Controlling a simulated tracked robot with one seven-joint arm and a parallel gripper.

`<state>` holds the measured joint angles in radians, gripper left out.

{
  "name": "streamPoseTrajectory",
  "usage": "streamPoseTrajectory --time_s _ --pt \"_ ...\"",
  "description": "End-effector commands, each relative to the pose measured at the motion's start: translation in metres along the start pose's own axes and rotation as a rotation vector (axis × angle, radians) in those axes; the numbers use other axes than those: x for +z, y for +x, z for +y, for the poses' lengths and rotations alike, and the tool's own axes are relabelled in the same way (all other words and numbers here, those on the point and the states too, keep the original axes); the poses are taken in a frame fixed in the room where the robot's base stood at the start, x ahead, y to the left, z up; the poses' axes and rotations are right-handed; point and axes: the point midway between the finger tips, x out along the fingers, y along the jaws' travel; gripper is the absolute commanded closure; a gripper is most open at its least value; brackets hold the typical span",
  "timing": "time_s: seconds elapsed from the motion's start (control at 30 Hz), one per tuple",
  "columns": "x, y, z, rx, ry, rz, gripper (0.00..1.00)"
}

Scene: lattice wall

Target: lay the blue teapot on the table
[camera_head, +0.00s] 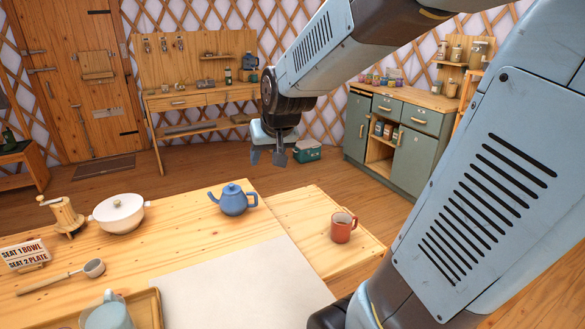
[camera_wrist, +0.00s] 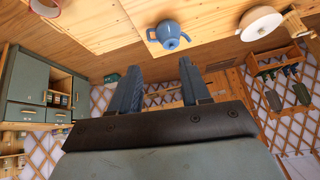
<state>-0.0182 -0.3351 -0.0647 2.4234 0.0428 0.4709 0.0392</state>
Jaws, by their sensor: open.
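The blue teapot (camera_head: 233,200) stands upright on the wooden table (camera_head: 135,255), near its far edge, with its spout to the left and its handle to the right. It also shows in the wrist view (camera_wrist: 168,35), beyond my fingertips. My gripper (camera_head: 268,158) hangs above and beyond the table's far edge, to the right of the teapot and apart from it. In the wrist view my gripper (camera_wrist: 160,75) has its two fingers spread with nothing between them.
A white lidded pot (camera_head: 119,213) stands left of the teapot, beside a wooden grinder (camera_head: 65,215). A red mug (camera_head: 343,227) stands on the lower right section. A pale mat (camera_head: 235,290) covers the front middle. A ladle (camera_head: 65,275), sign (camera_head: 25,256) and tray holding a light-blue vessel (camera_head: 108,312) are at left.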

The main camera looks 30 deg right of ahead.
Motion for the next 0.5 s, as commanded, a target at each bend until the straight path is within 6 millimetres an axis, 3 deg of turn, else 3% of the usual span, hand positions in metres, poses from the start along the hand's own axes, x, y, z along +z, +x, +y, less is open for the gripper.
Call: streamPoseTrajectory --time_s 0.03,0.2,0.5 --pt "0.008 -0.016 -0.001 -0.002 -0.011 0.0 0.53" --pt "0.041 -0.061 -0.002 -0.001 -0.052 -0.03 0.53" --pt "0.097 -0.116 -0.001 0.014 -0.11 -0.076 0.53"
